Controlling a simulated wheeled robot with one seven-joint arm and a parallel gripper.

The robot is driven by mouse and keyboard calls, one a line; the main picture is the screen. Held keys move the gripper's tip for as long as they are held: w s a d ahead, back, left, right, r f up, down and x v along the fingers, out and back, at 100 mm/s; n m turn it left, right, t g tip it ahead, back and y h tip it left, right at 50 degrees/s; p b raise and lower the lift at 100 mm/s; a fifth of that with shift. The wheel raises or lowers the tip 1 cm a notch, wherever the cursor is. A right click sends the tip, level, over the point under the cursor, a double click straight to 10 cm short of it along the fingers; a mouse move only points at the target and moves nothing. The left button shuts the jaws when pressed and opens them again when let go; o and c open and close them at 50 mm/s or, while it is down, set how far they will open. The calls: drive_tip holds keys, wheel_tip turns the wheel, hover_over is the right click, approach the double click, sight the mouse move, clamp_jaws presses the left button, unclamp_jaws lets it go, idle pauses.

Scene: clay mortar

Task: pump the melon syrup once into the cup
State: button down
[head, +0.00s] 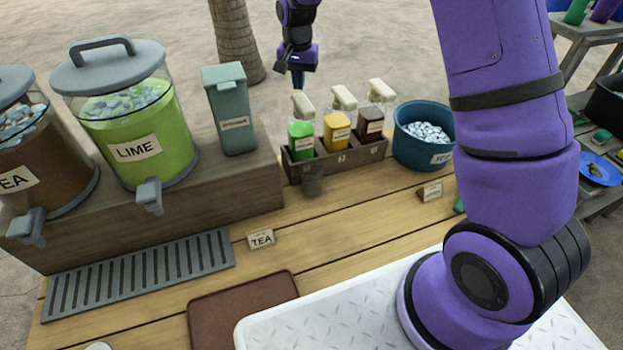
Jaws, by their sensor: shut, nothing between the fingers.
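The green syrup bottle (301,142) with a cream pump head (302,105) stands at the left end of a dark wooden rack (360,154). It looks like the melon syrup, but its label is too small to read. A grey translucent cup (312,181) stands upright on the table just in front of the green bottle, below its pump. What is in the cup cannot be told. My gripper (298,78) is shut and empty, pointing down above and slightly behind the green bottle's pump, apart from it in the picture.
Yellow (337,132) and dark brown (370,123) pump bottles stand right beside the green one. A blue ice tub (407,145) is to their right. The lime dispenser (130,130) and a grey-green bin (232,112) stand left.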

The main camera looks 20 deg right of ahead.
sight(299, 96)
drive_tip(key=shift+f, duration=2.1)
drive_tip(key=shift+r, duration=2.1)
drive_tip(key=shift+r, duration=3)
drive_tip(key=shift+r, duration=0.1)
